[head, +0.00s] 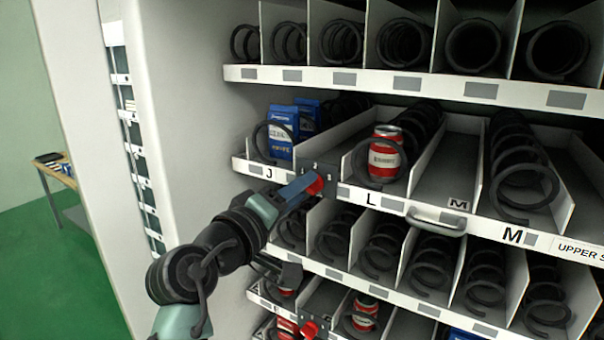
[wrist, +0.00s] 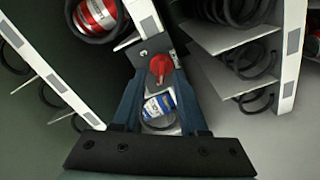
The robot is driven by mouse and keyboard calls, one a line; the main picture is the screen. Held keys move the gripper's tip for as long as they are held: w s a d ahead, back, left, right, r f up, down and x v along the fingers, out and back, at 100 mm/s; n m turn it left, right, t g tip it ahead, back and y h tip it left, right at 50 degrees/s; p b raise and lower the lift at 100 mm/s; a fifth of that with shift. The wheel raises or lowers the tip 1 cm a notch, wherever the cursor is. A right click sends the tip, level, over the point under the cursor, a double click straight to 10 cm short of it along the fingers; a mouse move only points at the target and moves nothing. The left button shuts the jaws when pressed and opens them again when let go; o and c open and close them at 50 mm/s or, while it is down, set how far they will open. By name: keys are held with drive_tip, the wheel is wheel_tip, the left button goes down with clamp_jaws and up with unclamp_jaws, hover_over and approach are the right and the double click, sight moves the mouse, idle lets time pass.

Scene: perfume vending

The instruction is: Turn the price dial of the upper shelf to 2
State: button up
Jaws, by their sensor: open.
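The price dial (head: 315,185) of the upper shelf is a red knob on a dark plate (head: 321,169) with small marks, between the J and L labels. It also shows in the wrist view (wrist: 161,68). My gripper (head: 308,187) is at the dial, coming from the lower left. In the wrist view my gripper (wrist: 158,73) is open, its two fingers on either side of the red knob with gaps visible. I cannot tell whether a finger touches it, nor which mark the knob points to. The upper shelf (head: 374,203) has a white front rail.
A blue box (head: 284,136) and a red-white can (head: 384,155) stand in black coils on this shelf. A handle (head: 437,220) juts from the rail at right. Another red dial (head: 309,329) is below. The cabinet's side wall (head: 178,100) stands at left.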

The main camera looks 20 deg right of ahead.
drive_tip(key=shift+w+d+f, duration=0.1)
drive_tip(key=shift+w+d, duration=0.3)
drive_tip(key=shift+w, duration=0.05)
clamp_jaws()
